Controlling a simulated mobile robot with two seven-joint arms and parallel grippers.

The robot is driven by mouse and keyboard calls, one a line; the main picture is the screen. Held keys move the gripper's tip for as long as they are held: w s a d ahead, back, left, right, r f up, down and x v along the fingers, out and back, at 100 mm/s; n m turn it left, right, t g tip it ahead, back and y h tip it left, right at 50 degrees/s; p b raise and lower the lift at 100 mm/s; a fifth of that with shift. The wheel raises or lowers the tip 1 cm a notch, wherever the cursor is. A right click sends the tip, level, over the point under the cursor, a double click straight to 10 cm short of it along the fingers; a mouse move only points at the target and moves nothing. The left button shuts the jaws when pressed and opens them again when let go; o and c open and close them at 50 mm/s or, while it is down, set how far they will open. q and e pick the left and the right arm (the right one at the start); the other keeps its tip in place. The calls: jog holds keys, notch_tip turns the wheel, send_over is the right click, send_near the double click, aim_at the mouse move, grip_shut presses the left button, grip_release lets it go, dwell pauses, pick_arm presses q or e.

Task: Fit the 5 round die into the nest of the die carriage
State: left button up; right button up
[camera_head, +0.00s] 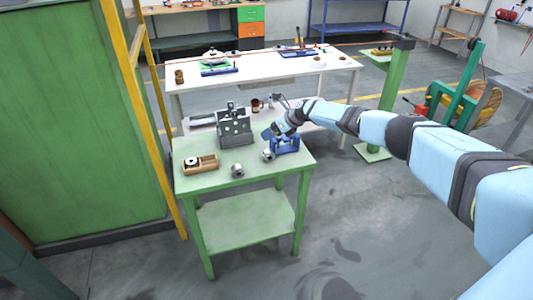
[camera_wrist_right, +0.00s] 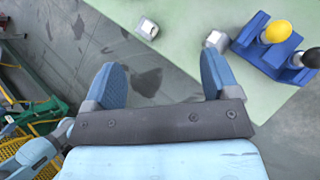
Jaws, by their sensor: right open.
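My right gripper (camera_head: 272,132) is over the right rear part of the green table, close to the blue holder. In the right wrist view its two fingers (camera_wrist_right: 162,78) are spread with nothing between them. A grey upright metal fixture (camera_head: 235,128), which looks like the die carriage, stands at the table's rear; its nest is too small to make out. A wooden tray (camera_head: 210,165) at the left holds a pale round piece with a dark centre (camera_head: 192,162). Two small metal pieces, one at the front (camera_head: 237,170) and one beside the holder (camera_head: 267,155), lie loose. I cannot tell which is the 5 round die. My left gripper is out of view.
The blue holder (camera_head: 287,146) carries tools with yellow and black ends, seen in the right wrist view (camera_wrist_right: 270,50). A white bench (camera_head: 260,75) stands behind the green table (camera_head: 215,183). A green cabinet and yellow post (camera_head: 165,130) rise at the left.

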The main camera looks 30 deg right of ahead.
jog(key=s+a+r+n+g+h, duration=0.3)
jog(key=s+a+n+g, duration=0.2)
jog(key=n, duration=0.8)
jog(key=s+a+r+n+g+h, duration=0.2)
jog(key=s+a+n+g, duration=0.4)
jog(key=s+n, duration=0.5)
jog(key=shift+a+r+n+h, duration=0.4)
jog(key=shift+a+n+h, duration=0.2)
jog(key=shift+a+n, duration=0.6)
jog(key=shift+d, duration=0.25)
jog(key=s+a+f+n+t+y, duration=0.1)
jog(key=s+a+f+n+t, duration=0.1)
jog(key=s+a+f, duration=0.4)
jog(key=s+a+f+n+t+y, duration=0.1)
jog(key=s+a+f+t, duration=0.15)
jog(key=a+f, duration=0.45)
jog(key=s+a+f+n+t+y, duration=0.1)
jog(key=s+a+f+n+t, duration=0.15)
jog(key=s+f, duration=0.45)
jog(key=s+n+t, duration=0.2)
jog(key=s+t, duration=0.5)
jog(key=s, duration=1.1)
jog(key=shift+a+f+t, duration=0.25)
jog(key=shift+f+t, duration=0.05)
